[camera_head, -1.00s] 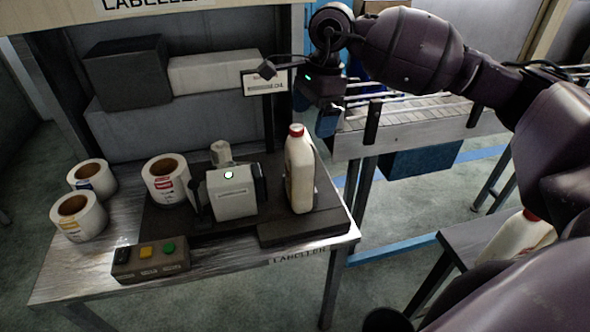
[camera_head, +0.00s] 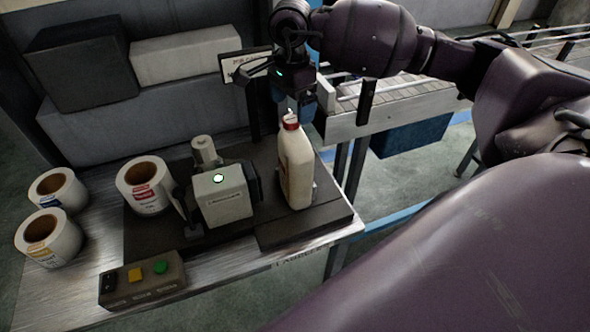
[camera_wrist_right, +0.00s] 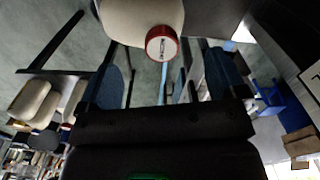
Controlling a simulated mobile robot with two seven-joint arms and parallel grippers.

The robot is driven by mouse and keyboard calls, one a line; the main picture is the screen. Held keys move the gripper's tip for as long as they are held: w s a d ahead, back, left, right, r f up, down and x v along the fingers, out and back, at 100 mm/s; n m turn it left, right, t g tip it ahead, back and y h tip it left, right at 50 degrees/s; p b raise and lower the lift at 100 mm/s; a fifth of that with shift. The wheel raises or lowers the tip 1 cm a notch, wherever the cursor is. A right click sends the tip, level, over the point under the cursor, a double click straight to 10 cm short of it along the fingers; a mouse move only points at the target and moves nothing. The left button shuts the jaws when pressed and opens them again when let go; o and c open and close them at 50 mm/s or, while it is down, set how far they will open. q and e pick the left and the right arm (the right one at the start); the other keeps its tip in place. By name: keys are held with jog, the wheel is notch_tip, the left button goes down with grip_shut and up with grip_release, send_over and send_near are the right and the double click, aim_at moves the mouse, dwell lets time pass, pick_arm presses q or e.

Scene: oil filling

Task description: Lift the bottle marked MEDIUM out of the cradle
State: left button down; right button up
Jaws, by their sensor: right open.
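A cream bottle (camera_head: 296,172) with a red cap stands upright at the right side of the labelling machine (camera_head: 222,195), on its dark base (camera_head: 305,228). I cannot read a marking on it, and a cradle is not clearly visible at its foot. My right gripper (camera_head: 291,108) is just above the bottle, pointing down near the cap. In the right wrist view, the bottle (camera_wrist_right: 140,14) and its red cap (camera_wrist_right: 162,43) lie between the spread fingers of the open right gripper (camera_wrist_right: 165,58). The gripper holds nothing. My left gripper is not in view.
Label rolls (camera_head: 143,187) stand left of the machine. A button box (camera_head: 142,280) sits at the table's front edge. A small sign (camera_head: 246,64) stands behind the bottle. A conveyor (camera_head: 400,100) lies behind and to the right, above a blue bin (camera_head: 412,135).

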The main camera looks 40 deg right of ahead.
aim_at(293, 120)
jog(key=shift+s+f, duration=0.1)
jog(key=shift+f, duration=0.5)
notch_tip(293, 120, down, 3)
jog(key=shift+s+f+p, duration=0.1)
jog(key=shift+f+p, duration=0.05)
jog(key=shift+p, duration=0.4)
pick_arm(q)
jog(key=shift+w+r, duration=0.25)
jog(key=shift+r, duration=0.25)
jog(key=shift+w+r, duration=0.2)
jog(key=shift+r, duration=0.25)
pick_arm(e)
jog(key=shift+f, duration=0.45)
